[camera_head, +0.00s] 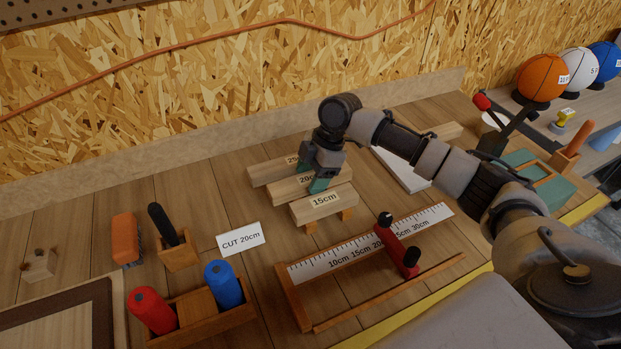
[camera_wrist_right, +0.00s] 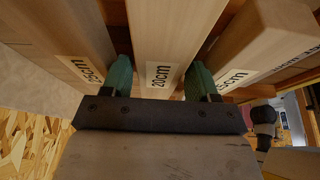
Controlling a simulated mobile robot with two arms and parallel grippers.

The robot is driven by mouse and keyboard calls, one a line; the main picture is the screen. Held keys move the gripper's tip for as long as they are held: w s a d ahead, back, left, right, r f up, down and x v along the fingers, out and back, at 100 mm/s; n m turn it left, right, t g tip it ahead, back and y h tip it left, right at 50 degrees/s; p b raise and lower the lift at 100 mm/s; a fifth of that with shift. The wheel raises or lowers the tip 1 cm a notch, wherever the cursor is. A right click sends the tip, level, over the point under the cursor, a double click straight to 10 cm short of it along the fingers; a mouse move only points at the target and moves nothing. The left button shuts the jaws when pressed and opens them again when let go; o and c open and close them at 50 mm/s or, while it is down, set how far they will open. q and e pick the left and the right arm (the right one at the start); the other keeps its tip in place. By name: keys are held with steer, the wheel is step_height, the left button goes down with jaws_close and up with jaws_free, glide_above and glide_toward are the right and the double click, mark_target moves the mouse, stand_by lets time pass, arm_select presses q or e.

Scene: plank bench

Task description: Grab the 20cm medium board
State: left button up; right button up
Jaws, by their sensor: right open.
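Three wooden boards lie side by side on supports on the bench. The 20cm board (camera_head: 286,190) is the middle one, and its label faces me in the right wrist view (camera_wrist_right: 163,66). The 25cm board (camera_head: 264,171) lies behind it and the 15cm board (camera_head: 325,205) in front. My right gripper (camera_head: 325,182) is over the middle board with its green fingers pointing down. In the right wrist view the open fingers (camera_wrist_right: 160,80) stand on either side of the 20cm board, with small gaps visible. My left gripper is not in view.
A card reading CUT 20cm (camera_head: 240,239) stands left of the boards. A measuring jig (camera_head: 310,272) with a red clamp (camera_head: 398,250) is in front. A caddy (camera_head: 205,312) holds red and blue cylinders. An osb wall (camera_head: 200,70) rises behind.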

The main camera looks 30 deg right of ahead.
steer(key=shift+a+f, duration=0.1)
steer(key=shift+f, duration=0.25)
steer(key=shift+c, duration=0.4)
steer(key=c, duration=0.6)
steer(key=shift+c, duration=0.2)
steer(key=shift+r, duration=0.15)
